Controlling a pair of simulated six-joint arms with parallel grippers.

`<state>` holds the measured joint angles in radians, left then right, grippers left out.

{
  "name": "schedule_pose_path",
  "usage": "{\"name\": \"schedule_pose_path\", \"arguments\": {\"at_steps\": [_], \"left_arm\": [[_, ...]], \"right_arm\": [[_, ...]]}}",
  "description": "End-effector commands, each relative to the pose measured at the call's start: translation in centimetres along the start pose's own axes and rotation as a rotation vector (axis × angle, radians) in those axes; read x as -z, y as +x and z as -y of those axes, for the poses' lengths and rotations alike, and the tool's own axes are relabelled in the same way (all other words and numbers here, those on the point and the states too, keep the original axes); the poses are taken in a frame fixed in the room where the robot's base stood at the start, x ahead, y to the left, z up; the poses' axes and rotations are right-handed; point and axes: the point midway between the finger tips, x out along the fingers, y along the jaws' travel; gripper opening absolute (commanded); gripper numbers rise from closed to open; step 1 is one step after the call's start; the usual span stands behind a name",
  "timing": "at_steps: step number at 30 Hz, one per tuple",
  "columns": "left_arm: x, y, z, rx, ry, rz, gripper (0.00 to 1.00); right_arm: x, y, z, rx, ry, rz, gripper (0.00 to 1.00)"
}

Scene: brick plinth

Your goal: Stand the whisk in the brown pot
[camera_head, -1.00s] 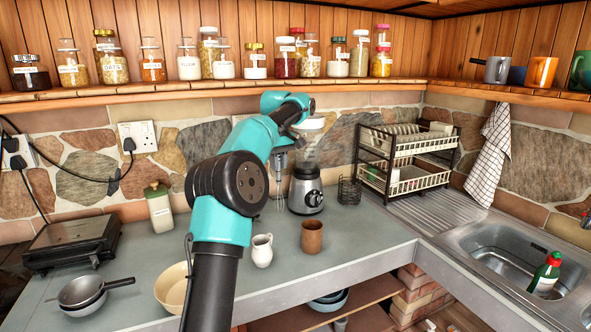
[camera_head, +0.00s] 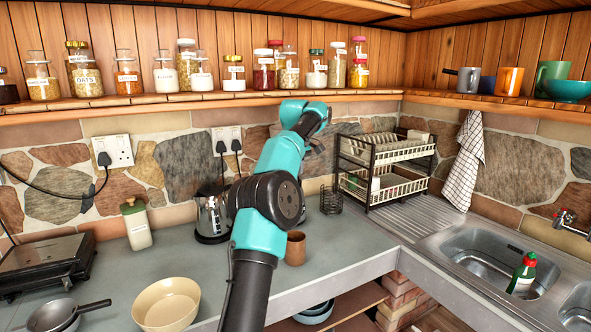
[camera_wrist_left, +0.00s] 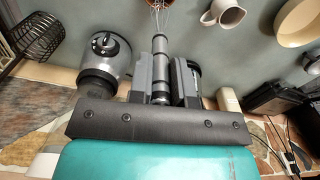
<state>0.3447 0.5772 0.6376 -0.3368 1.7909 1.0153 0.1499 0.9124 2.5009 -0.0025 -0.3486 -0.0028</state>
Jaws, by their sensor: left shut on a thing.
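The brown pot (camera_head: 296,250) stands upright on the grey counter in the head view, partly covered by my left arm. The whisk (camera_wrist_left: 160,47) is in the left wrist view, its grey handle between the fingers of my left gripper (camera_wrist_left: 163,78). Its wires point away from the gripper, to the top edge of that view. A brown shape behind the wires may be the pot, but I cannot tell how far apart they are. My left arm hides the gripper and whisk in the head view. My right gripper is not in view.
A white jug (camera_wrist_left: 222,12) stands beside the whisk in the wrist view, with a blender base (camera_wrist_left: 106,55) on the other side. A cream bowl (camera_head: 167,306), a kettle (camera_head: 212,217), a wire holder (camera_head: 331,200) and a dish rack (camera_head: 385,165) are also on the counter.

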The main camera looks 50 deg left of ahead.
Motion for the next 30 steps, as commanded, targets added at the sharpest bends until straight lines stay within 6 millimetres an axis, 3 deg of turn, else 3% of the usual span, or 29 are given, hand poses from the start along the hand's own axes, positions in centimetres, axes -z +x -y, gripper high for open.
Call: {"name": "schedule_pose_path", "arguments": {"at_steps": [30], "left_arm": [[0.0, 5.8, 0.1, 0.001, 0.001, 0.001, 0.0]], "right_arm": [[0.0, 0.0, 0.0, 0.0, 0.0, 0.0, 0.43]]}}
